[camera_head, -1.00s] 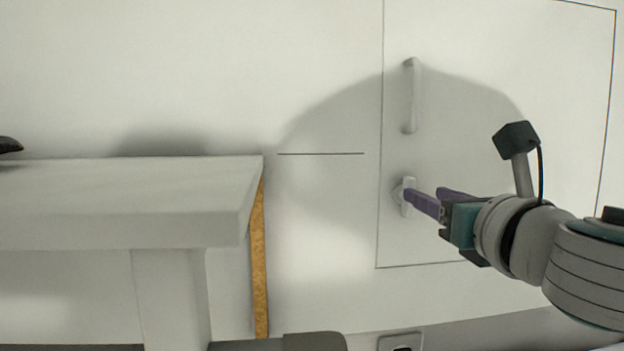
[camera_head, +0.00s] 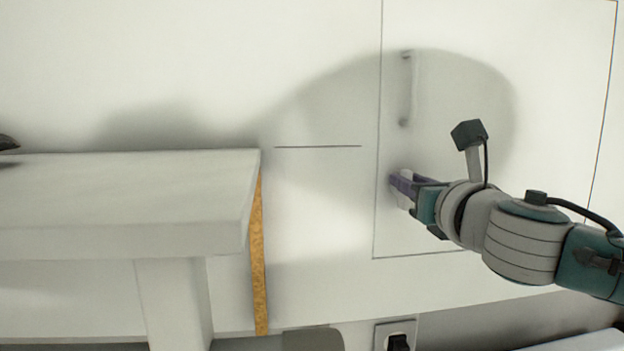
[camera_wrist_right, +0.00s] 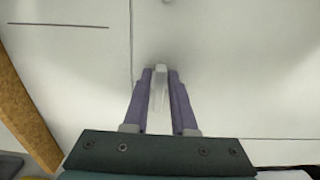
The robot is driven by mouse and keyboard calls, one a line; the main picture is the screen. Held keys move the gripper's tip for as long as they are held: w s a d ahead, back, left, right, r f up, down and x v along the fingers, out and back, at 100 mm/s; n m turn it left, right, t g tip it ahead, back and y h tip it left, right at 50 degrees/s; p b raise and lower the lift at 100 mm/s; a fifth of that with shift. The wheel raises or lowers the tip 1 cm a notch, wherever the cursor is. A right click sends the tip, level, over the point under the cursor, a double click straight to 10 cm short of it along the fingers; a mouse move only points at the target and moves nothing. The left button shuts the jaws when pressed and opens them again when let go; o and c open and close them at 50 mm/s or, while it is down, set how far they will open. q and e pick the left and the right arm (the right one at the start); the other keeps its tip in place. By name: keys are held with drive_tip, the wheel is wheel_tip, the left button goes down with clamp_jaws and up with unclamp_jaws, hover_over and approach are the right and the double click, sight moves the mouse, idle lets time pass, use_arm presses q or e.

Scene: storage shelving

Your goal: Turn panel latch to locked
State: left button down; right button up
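The panel (camera_head: 480,160) is a white door outlined by thin dark lines in the white wall. Its small white latch (camera_head: 404,201) sits low near the panel's left edge, below a bar handle. My right gripper (camera_head: 399,180) is at the latch, partly covering it. In the right wrist view, the purple fingers (camera_wrist_right: 160,88) stand on either side of the upright white latch piece (camera_wrist_right: 160,72). They look slightly apart, with the latch between them; firm contact cannot be made out. My left gripper is not in view.
The white bar handle (camera_head: 406,88) is above the latch. A thick white shelf or tabletop (camera_head: 130,200) with a wooden strip (camera_head: 257,260) along its side stands at left. A wall socket (camera_head: 396,336) is below the panel. The wall between shelf and panel is clear.

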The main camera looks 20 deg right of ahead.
clamp_jaws()
drive_tip(key=shift+m, duration=0.3)
drive_tip(key=m+b, duration=0.1)
drive_tip(key=m, duration=0.4)
drive_tip(key=d+f+m+b, duration=0.1)
drive_tip(key=m+b, duration=0.1)
drive_tip(key=m, duration=0.4)
drive_tip(key=m+b, duration=0.1)
drive_tip(key=m, duration=0.5)
drive_tip(key=shift+s+d+f+b, duration=0.2)
drive_tip(key=shift+d+f+b, duration=0.05)
drive_tip(key=shift+b, duration=0.05)
drive_tip(key=shift+m, duration=0.3)
idle(0.3)
